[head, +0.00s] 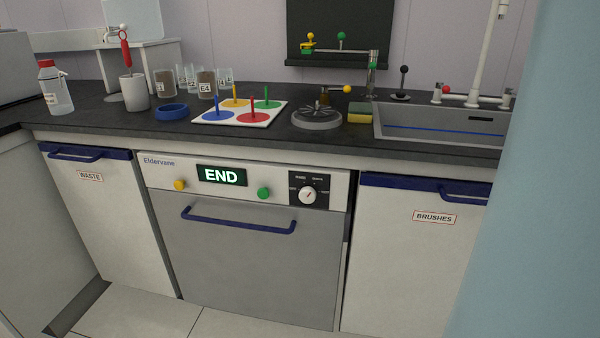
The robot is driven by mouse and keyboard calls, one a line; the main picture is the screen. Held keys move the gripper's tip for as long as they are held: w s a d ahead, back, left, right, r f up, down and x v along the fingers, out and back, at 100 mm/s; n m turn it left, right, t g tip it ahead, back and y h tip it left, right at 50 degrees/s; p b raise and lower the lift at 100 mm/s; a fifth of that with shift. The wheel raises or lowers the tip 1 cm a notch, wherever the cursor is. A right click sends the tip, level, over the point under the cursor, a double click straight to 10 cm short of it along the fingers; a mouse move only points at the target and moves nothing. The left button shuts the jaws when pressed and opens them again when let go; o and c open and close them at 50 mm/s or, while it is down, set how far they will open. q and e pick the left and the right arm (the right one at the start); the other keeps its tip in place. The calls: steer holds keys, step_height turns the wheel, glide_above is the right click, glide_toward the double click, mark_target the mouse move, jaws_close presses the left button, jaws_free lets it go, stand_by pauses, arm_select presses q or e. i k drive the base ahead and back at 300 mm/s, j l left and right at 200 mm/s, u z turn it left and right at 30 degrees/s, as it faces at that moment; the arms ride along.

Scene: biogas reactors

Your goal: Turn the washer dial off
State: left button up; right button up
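The washer (250,250) stands under the counter in the middle of the head view, with its grey door shut and a blue bar handle (238,222). Its dial (307,196) is a white round knob on a black plate at the right of the control panel. A pointer mark shows on the knob, tilted toward the upper right, but the small labels around it are too small to read surely. The display (221,176) reads END. A yellow button (179,185) and a green button (264,193) flank the display. Neither of my grippers is in view.
WASTE (90,177) and BRUSHES (434,217) cabinets flank the washer, both shut. The counter above holds a bottle (56,90), a white cup (133,92), beakers, a colored peg board (205,119) and a sink (435,113). A pale blue surface (530,200) blocks the right side.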

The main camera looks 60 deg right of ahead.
mark_target(308, 194)
steer(key=z, duration=1.85)
